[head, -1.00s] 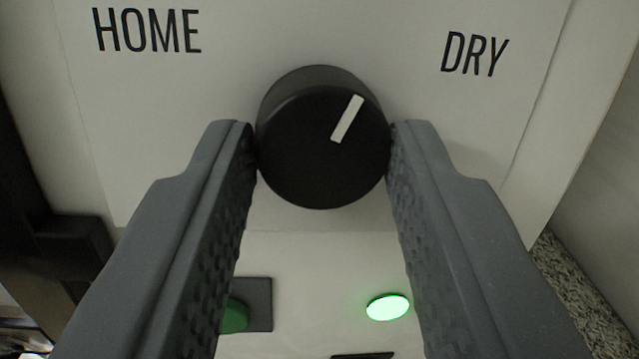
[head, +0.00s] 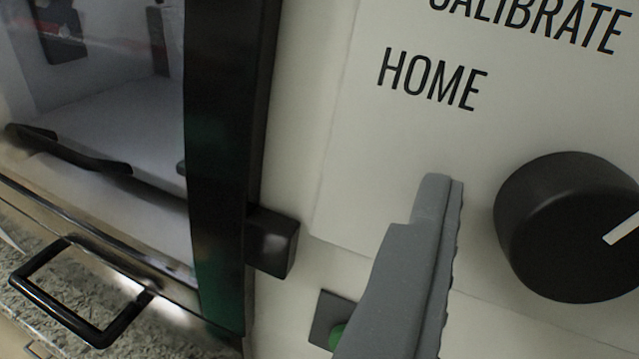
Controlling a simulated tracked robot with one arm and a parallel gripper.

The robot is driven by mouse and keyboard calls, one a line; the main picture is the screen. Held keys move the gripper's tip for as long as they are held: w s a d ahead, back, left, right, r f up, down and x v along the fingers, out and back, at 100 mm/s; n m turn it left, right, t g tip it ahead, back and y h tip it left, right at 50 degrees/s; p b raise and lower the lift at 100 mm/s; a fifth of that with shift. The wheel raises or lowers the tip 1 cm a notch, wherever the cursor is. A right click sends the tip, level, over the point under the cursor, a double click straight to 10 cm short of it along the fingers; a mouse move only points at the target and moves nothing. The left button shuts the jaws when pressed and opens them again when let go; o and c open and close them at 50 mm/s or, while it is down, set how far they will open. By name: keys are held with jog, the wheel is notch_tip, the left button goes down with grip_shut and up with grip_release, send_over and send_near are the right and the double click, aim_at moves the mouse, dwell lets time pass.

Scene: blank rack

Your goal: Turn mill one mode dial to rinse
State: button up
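The black round mode dial (head: 570,228) is at the right on a pale panel, its right side cut off by the picture edge. Its white pointer line slants up and right; the label it faces is out of view. HOME is printed up and left of the dial, with CALIBRATE partly cut off above it. No RINSE label shows. One grey finger of my gripper (head: 432,200) stands left of the dial, with a visible gap between them in the picture. The other finger is out of view. No finger is closed against the visible one.
A glass-fronted enclosure with a black frame (head: 225,150) fills the left, with a black block (head: 272,242) jutting from it. A black handle (head: 80,290) is at lower left over a speckled counter. A green button (head: 337,335) is partly hidden by my finger.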

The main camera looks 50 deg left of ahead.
jog(key=v, duration=1.3)
jog(key=shift+s+d+b, duration=0.25)
jog(key=shift+s+b, duration=0.1)
jog(key=shift+b, duration=0.1)
jog(key=shift+f, duration=0.1)
jog(key=shift+w, duration=0.1)
jog(key=w+d+r+m+t+h, duration=0.1)
jog(key=w+d+r+h, duration=0.2)
jog(key=r, duration=0.3)
jog(key=w+d+r+h, duration=0.3)
jog(key=w+r+h, duration=0.1)
jog(key=r, duration=0.2)
notch_tip(320, 180, up, 13)
jog(key=s+m+h, duration=0.2)
jog(key=m+h, duration=0.1)
jog(key=h, duration=0.1)
jog(key=s+a+r+m, duration=0.2)
jog(key=s+a+r, duration=0.4)
jog(key=s+r, duration=0.2)
jog(key=s+a+r+m+g+y, duration=0.1)
jog(key=s+a+r+m, duration=0.1)
jog(key=s+a+r, duration=0.5)
notch_tip(320, 180, up, 3)
jog(key=s, duration=0.2)
jog(key=shift+s+a+r+b, duration=0.2)
jog(key=shift+s+a+b, duration=0.05)
jog(key=shift+s+b, duration=0.1)
